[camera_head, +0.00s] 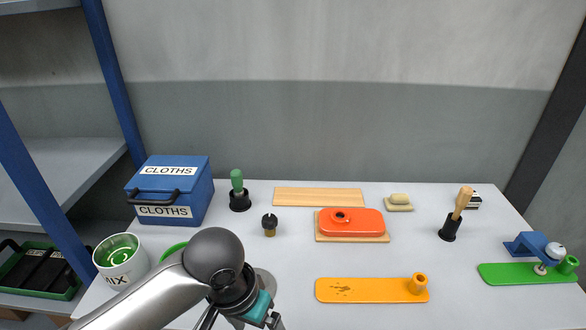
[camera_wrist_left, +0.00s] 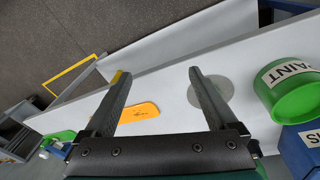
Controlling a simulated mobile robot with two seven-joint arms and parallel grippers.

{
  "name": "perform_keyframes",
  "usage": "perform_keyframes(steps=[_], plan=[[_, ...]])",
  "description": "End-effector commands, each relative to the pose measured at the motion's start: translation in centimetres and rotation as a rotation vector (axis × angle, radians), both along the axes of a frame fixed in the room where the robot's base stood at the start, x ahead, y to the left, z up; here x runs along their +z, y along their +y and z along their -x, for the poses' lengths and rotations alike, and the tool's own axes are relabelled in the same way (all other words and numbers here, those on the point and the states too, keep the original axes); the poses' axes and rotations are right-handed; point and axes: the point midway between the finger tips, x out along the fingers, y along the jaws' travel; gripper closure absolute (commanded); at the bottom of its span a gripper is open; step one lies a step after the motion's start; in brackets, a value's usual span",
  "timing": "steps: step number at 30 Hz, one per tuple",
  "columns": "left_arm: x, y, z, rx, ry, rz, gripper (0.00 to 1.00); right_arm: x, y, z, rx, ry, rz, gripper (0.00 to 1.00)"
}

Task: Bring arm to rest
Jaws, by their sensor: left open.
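My left arm (camera_head: 150,300) comes in from the lower left of the head view and reaches over the front left of the white table (camera_head: 450,305). Its gripper (camera_head: 262,318) is at the bottom edge of that view, partly cut off. In the left wrist view the gripper (camera_wrist_left: 157,76) has its two fingers well apart with nothing between them. A grey disc (camera_wrist_left: 222,86) on the table lies beside one finger in that view. My right arm is not in view.
A MIX can (camera_head: 120,262) and a blue CLOTHS box (camera_head: 170,190) stand left. A green PAINT can (camera_wrist_left: 297,100) is near the gripper. An orange board (camera_head: 365,291) lies front centre, a green board (camera_head: 510,274) right. An orange-red block (camera_head: 360,228) sits mid-table.

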Motion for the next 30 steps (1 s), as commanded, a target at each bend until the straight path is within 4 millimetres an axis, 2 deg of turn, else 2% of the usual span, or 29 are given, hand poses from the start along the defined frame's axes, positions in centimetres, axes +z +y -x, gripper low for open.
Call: perform_keyframes(steps=[1,4,8,13,20,30], plan=[[-0.4,-0.7,0.7,-0.009,-0.006,0.031,0.08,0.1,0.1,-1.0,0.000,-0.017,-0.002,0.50],[-0.9,-1.7,1.4,-0.017,-0.041,0.088,0.08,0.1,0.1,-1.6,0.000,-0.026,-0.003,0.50],[-1.5,-2.2,2.3,-0.004,-0.094,0.147,0.08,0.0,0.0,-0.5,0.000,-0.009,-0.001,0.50],[-2.4,-1.2,3.5,0.048,-0.160,0.173,0.08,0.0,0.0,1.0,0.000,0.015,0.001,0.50],[-4.1,3.0,5.9,0.148,-0.219,0.104,0.08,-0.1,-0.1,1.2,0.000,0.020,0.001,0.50],[-5.8,10.2,10.9,0.238,-0.221,-0.090,0.08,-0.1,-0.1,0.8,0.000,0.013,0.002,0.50]])
